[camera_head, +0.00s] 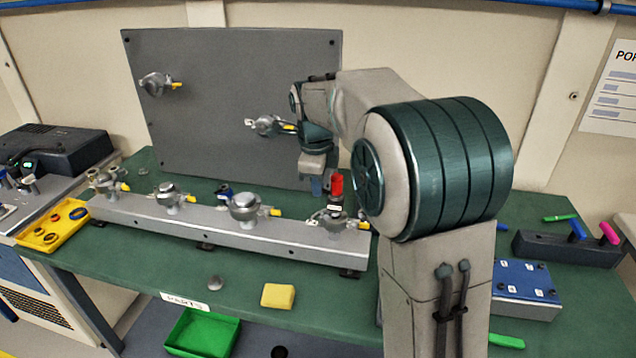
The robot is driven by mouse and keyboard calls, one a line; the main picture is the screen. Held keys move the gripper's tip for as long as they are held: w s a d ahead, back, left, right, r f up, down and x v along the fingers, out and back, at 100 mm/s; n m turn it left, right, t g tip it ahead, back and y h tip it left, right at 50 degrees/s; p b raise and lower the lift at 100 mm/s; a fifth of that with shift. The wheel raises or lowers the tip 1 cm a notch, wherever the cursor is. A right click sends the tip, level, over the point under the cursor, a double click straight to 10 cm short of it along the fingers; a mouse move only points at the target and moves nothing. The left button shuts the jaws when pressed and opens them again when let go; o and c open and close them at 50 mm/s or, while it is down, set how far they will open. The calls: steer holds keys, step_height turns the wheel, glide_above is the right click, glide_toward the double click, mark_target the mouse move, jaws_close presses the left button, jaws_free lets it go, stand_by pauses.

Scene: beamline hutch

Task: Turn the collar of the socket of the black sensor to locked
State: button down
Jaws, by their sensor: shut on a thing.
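The black sensor (335,199), with a red top, stands upright in a socket (337,219) at the right end of the grey rail. A yellow tab (359,225) sticks out to the right from this socket's collar. My gripper (322,188) points down at the sensor's left side. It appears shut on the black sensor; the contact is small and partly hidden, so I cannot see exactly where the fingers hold. Whether the collar is at locked cannot be told.
Other sockets with yellow tabs sit along the rail (220,229) and on the grey upright panel (235,80). A yellow block (278,296) and a grey knob lie in front. A yellow tray (66,224) stands left, a blue box (525,281) right. My arm hides the middle right.

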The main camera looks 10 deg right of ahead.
stand_by(0.3)
steer(key=c, duration=1.5)
jaws_free()
steer(key=r, duration=0.4)
steer(key=s+r, duration=0.1)
steer(key=r, duration=0.4)
steer(key=s+a+r, duration=0.1)
steer(key=r, duration=0.3)
steer(key=shift+s+r, duration=0.15)
steer(key=shift+r, duration=0.2)
steer(key=s+d+f+n, duration=0.1)
steer(key=s+f+n, duration=0.5)
steer(key=s+n, duration=0.1)
steer(key=s+d+f+n+t, duration=0.1)
steer(key=s+d+f+n, duration=0.1)
steer(key=s+f+n, duration=0.4)
steer(key=s+d+f+n, duration=0.2)
steer(key=s+f+n, duration=0.4)
steer(key=s+n, duration=0.3)
steer(key=shift+s+y, duration=0.4)
steer(key=shift+s, duration=1.55)
